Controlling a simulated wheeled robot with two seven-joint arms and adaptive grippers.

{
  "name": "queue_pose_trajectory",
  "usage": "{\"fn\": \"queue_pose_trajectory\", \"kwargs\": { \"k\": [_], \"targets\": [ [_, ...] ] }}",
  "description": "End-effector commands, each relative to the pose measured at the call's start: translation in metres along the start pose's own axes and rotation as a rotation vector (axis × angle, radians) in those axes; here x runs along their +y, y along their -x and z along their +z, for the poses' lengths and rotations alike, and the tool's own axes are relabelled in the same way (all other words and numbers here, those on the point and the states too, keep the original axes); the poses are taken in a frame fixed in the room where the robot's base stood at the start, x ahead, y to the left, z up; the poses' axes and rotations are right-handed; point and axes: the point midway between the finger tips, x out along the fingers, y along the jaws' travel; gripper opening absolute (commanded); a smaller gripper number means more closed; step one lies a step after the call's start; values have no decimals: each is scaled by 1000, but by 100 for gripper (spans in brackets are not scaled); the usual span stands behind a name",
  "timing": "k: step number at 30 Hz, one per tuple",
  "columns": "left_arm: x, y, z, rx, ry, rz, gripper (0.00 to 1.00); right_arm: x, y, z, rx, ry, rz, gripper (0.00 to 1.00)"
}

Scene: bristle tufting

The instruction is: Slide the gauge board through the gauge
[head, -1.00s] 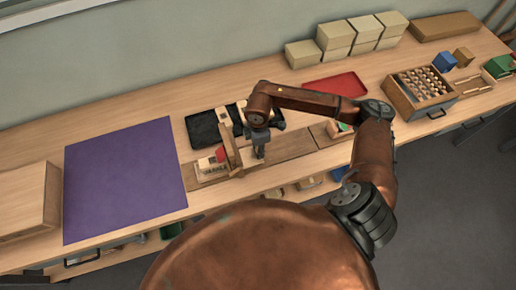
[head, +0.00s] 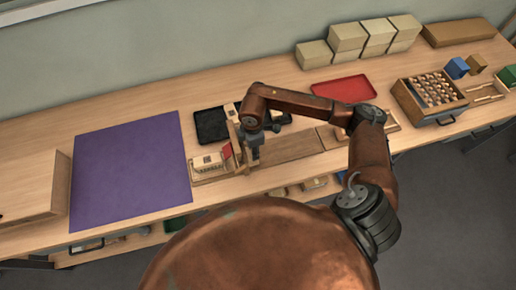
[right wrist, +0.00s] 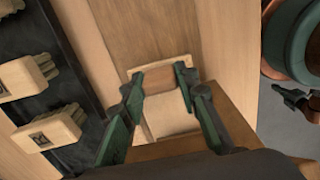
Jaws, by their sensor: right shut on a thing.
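The gauge (head: 236,143) is a narrow upright wooden frame at the front middle of the bench, at the left end of a brown wooden track (head: 290,147). My right gripper (head: 253,160) is low over the track, close to the gauge's right side. In the right wrist view, my right gripper (right wrist: 160,82) is shut on a small pale wooden piece with a brown face, which I take for the gauge board (right wrist: 172,122). The arm hides most of the board in the head view, and I cannot tell whether it is inside the gauge. My left gripper is not in view.
A black tray (head: 211,125) with brush heads lies behind. A purple mat (head: 130,170) is at left, a red tray (head: 343,89) at back right. A peg box (head: 430,95) stands farther right.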

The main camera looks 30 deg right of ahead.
Motion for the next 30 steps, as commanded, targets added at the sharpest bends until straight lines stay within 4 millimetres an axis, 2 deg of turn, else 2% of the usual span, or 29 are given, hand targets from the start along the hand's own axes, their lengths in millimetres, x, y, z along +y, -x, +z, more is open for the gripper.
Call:
{"fn": "queue_pose_trajectory", "kwargs": {
  "k": [4,5,12,23,26,30],
  "targets": [
    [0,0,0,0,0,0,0,0,0,0,0,1,1,0],
    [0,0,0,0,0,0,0,0,0,0,0,1,1,30],
    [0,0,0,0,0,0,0,0,0,1,0,1,1,46],
    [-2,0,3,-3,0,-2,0,1,6,0,2,1,2,46],
    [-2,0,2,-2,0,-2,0,1,19,0,1,0,3,46],
    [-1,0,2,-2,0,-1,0,2,47,0,2,1,6,46]
  ]
}}
